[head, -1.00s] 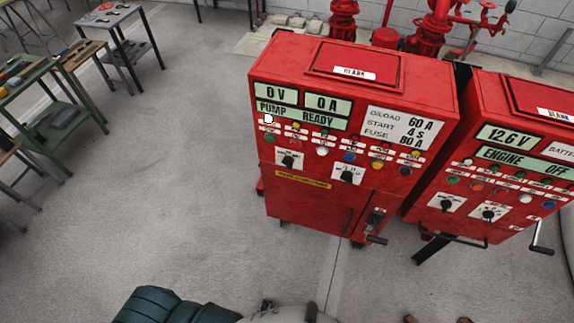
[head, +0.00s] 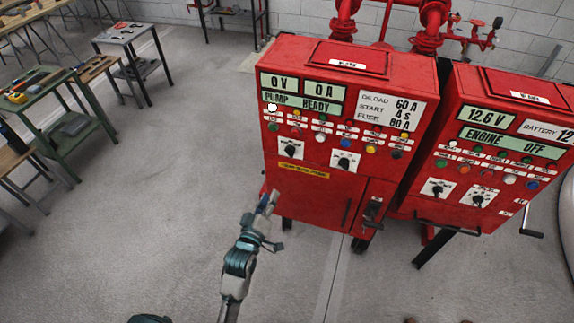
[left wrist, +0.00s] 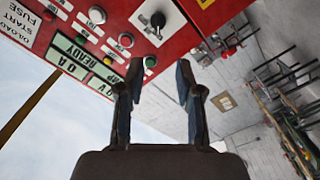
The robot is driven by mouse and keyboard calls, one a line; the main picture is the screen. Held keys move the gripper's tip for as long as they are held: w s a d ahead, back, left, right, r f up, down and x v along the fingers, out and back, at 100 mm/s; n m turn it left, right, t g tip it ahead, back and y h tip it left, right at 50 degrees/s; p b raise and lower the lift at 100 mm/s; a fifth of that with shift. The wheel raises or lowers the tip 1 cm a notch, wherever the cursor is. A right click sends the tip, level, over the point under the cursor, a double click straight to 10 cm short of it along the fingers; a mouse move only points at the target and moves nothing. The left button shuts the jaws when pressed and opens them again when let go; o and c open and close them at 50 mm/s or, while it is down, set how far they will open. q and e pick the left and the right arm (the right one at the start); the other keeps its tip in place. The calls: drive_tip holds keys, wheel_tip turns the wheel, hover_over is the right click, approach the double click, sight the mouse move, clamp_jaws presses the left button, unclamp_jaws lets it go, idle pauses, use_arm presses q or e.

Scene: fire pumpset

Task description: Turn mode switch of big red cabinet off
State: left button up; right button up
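The big red cabinet (head: 310,215) stands right of centre in the head view. Its panel reads 0 V, 0 A and PUMP READY. Two black rotary switches on white plates sit below the lamps: a left one (head: 289,151) and a right one (head: 344,161). I cannot read which is the mode switch. My left gripper (head: 267,203) is below and left of the switches, near the cabinet's lower left front. In the left wrist view, its fingers (left wrist: 157,78) are apart and empty, with one black switch (left wrist: 157,20) beyond them, upside down. My right gripper is out of view.
A second red cabinet (head: 490,175) reading ENGINE OFF stands close on the right, with a crank handle (head: 531,234). A green workbench (head: 70,135) with tools is at the left. The grey floor between is clear. Red pipes (head: 430,35) rise behind.

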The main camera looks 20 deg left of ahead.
use_arm(q)
approach(288, 154)
drive_tip(key=w, duration=0.4)
drive_tip(key=w+p, duration=0.1)
drive_tip(key=w, duration=0.3)
drive_tip(key=shift+d+f, duration=0.1)
drive_tip(key=shift+f, duration=0.1)
drive_tip(key=shift+w, duration=0.35)
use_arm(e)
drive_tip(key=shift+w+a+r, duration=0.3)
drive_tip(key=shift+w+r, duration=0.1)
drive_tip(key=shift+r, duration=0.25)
use_arm(q)
drive_tip(key=shift+c, duration=0.2)
clamp_jaws()
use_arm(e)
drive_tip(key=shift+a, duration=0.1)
